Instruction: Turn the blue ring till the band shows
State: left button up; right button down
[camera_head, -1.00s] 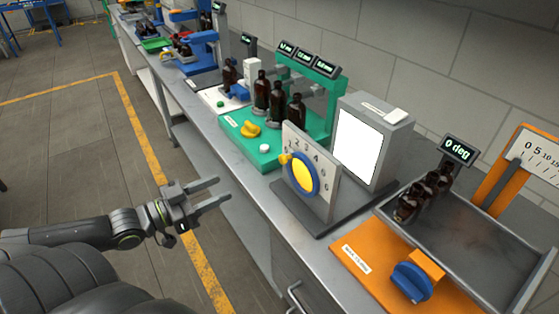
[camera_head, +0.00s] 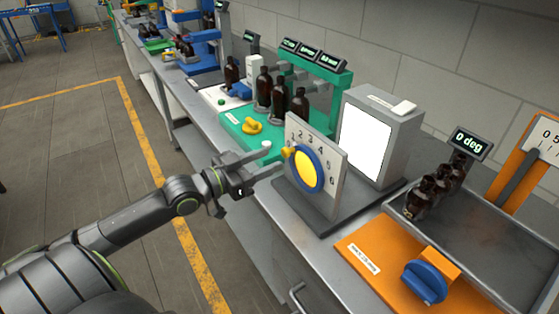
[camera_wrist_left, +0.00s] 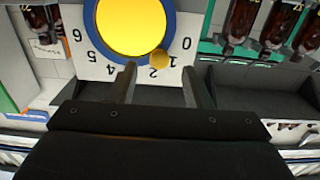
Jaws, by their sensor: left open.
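The blue ring (camera_head: 321,179) is mounted on an upright white panel (camera_head: 333,160) with a number scale, around a plain yellow disc (camera_head: 306,168). A small yellow knob (camera_head: 288,151) sits at the ring's upper left, near the 1. In the wrist view the ring (camera_wrist_left: 92,34) and knob (camera_wrist_left: 159,59) appear upside down, with the knob near the 1 and 2. My left gripper (camera_head: 272,161) is open and empty, just left of the panel. In the wrist view its fingers (camera_wrist_left: 160,80) point at the ring's knob side. No band can be made out on the disc.
A grey box with a lit white face (camera_head: 365,145) stands behind the panel. A green station (camera_head: 265,150) with brown bottles is to the left. An orange plate with a blue knob (camera_head: 424,283) and a metal tray (camera_head: 480,235) are to the right.

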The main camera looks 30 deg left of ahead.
aim_at(283, 154)
pick_arm(q)
jog(key=shift+b+x, duration=0.3)
jog(key=shift+x, duration=1.85)
grip_shut()
jog(key=m, duration=0.1)
jog(key=m+b, duration=0.1)
jog(key=d+m+b, duration=0.1)
jog(key=shift+s+d+r+m, duration=0.1)
jog(key=shift+s+r+m, duration=0.2)
jog(key=shift+r, duration=0.05)
jog(key=shift+s+d+r+m+b, duration=0.1)
jog(key=shift+d+r+m+b, duration=0.3)
jog(key=shift+m, duration=0.4)
jog(key=shift+a, duration=0.1)
grip_release()
jog(key=shift+s, duration=0.1)
